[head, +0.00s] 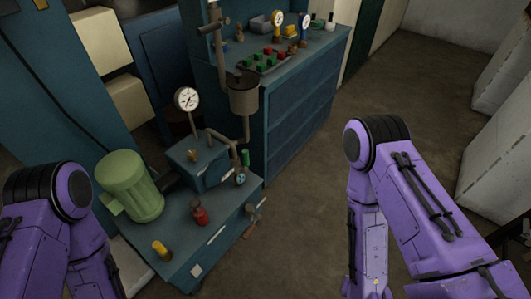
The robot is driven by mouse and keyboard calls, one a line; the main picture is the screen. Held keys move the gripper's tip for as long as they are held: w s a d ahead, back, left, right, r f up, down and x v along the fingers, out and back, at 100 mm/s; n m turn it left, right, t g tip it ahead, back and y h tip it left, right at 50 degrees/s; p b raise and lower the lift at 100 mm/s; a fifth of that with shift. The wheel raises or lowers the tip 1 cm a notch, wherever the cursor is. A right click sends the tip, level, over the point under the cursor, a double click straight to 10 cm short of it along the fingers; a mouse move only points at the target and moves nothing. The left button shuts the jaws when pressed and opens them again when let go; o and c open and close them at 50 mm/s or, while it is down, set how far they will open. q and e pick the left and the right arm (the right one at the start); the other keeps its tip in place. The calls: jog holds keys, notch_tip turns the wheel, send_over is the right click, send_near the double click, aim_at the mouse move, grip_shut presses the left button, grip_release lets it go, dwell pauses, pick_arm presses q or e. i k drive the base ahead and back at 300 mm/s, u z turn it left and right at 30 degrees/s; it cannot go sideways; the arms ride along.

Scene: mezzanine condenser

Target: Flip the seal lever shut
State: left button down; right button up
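I cannot single out the seal lever for certain. The low teal bench (165,262) on the left carries small fittings: a red one (200,216) on its top, a yellow one (161,250) at its near edge, and a brownish handle-like part (255,218) on its right side. A green-topped fitting (245,158) and a small dial (239,178) sit by the raised teal box (197,165). Both my purple arms show, left arm at the left edge and right arm at the right, apart from the bench. Neither gripper shows; both lie outside the picture.
A green motor (132,186) stands on the low bench, with a pressure gauge (187,98) behind it. A brown pot (243,95) hangs on pipes. A taller teal cabinet (305,95) carries red and green parts and gauges. Brown floor (310,205) is clear between bench and right arm.

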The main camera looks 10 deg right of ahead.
aim_at(244, 152)
jog(key=z, duration=0.25)
jog(key=i, duration=0.85)
jog(key=z, duration=1.15)
jog(key=k, duration=0.8)
jog(key=u, duration=0.9)
jog(key=i, duration=0.5)
jog(key=u, duration=0.05)
